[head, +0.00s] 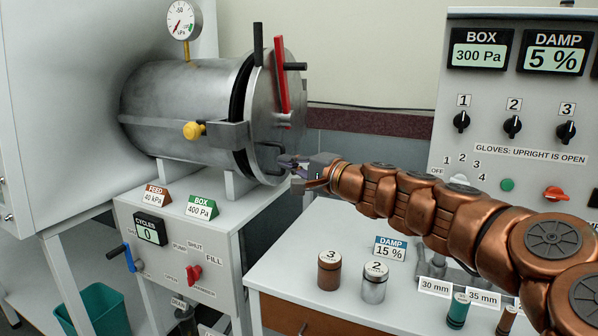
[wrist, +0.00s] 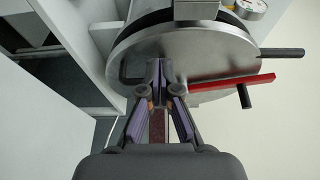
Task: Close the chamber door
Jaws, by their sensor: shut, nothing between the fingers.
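The chamber door (head: 275,120) is a round steel disc at the right end of the horizontal metal chamber (head: 185,105). It stands close against the chamber's dark rim; I cannot tell whether a small gap is left. A red lever (head: 281,75) and black handles (head: 258,45) are on it. My gripper (head: 290,163) is shut and empty at the lower part of the door's outer face. In the wrist view the fingertips (wrist: 159,68) overlap the door face (wrist: 185,60), next to a dark handle at its left; contact is unclear. The red lever (wrist: 230,88) lies to their right.
A yellow knob (head: 193,130) sticks out from the chamber's side. Below is a cabinet with a CYCLES display (head: 150,230). At right, a white bench (head: 300,265) holds several capped jars, a DAMP sign (head: 390,249) and a control panel (head: 525,110).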

